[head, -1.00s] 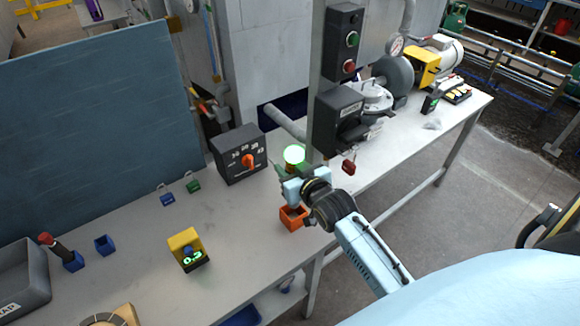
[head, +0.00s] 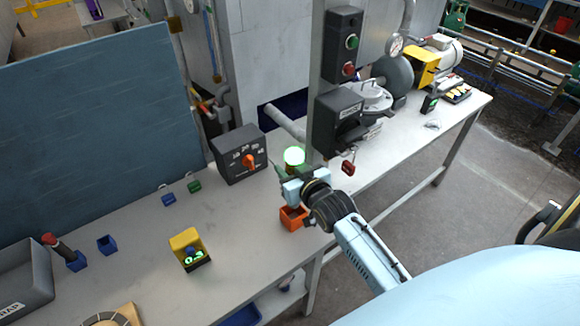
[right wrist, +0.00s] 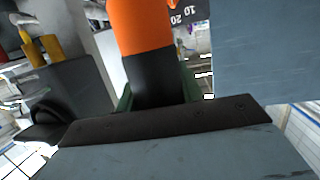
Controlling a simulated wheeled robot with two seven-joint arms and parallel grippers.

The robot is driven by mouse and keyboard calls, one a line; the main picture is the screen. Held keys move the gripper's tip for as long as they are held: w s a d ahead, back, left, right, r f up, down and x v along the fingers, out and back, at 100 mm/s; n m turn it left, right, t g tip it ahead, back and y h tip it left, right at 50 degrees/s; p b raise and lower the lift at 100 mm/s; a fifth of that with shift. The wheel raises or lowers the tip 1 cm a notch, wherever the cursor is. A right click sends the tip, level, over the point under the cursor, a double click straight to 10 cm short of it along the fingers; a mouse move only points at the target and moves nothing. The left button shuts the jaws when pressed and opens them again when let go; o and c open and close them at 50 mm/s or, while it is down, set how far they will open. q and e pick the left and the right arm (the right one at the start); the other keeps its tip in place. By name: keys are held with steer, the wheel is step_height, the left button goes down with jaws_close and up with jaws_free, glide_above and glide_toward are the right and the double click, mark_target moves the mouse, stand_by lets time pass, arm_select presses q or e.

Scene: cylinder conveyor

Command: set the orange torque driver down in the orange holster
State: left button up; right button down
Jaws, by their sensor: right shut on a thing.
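My right gripper (head: 293,174) is shut on the orange torque driver. The driver (right wrist: 140,28) shows in the right wrist view with an orange upper body and a black lower part between the green-edged fingers. In the head view the driver is mostly hidden by the gripper and a glowing light. The orange holster (head: 292,219) is a small open box on the bench, just below the gripper in the picture. The gap between the driver and the holster is hard to judge. My left gripper is not in view.
A dark dial box (head: 238,155) stands left of the gripper, and a grey post with a button box (head: 342,42) rises behind it. A yellow display unit (head: 188,248), blue holsters (head: 107,245) and a red-topped tool (head: 60,247) stand to the left. The bench's front edge is close to the holster.

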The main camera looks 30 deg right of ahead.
stand_by(0.4)
step_height(320, 180, down, 5)
steer(key=b, duration=0.3)
steer(key=shift+f+b, duration=0.1)
steer(key=shift+b, duration=0.2)
stand_by(0.6)
stand_by(0.4)
step_height(320, 180, down, 3)
steer(key=shift+f+b, duration=0.1)
steer(key=shift+b, duration=0.8)
steer(key=c, duration=0.8)
jaws_free()
